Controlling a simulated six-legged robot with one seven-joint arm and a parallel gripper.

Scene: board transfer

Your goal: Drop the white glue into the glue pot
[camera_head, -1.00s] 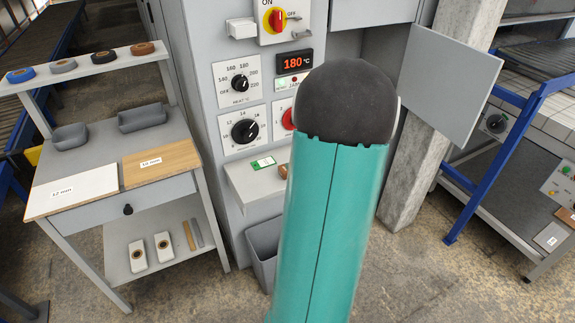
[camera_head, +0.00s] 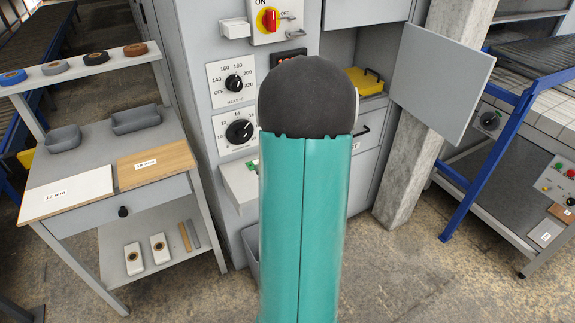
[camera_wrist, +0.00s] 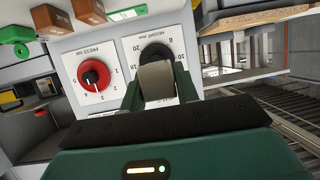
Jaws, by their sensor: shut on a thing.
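My gripper (camera_wrist: 157,88) shows in the wrist view with two green fingers. It is shut on a small grey-beige piece (camera_wrist: 157,82), in front of a black knob (camera_wrist: 157,52) on a white height dial. I cannot tell whether this piece is the white glue. In the head view my own teal arm hides the gripper. No glue pot can be made out with certainty. Two white blocks with brown round centres, left (camera_head: 134,257) and right (camera_head: 160,248), stand on the lower shelf of the left bench.
A red knob (camera_wrist: 93,75) sits beside the black one. In the head view, a yellow handled box (camera_head: 362,81) is in an open bay of the grey machine (camera_head: 192,85). An open grey door panel (camera_head: 440,80) sticks out at right. The left bench (camera_head: 95,138) holds boards and trays.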

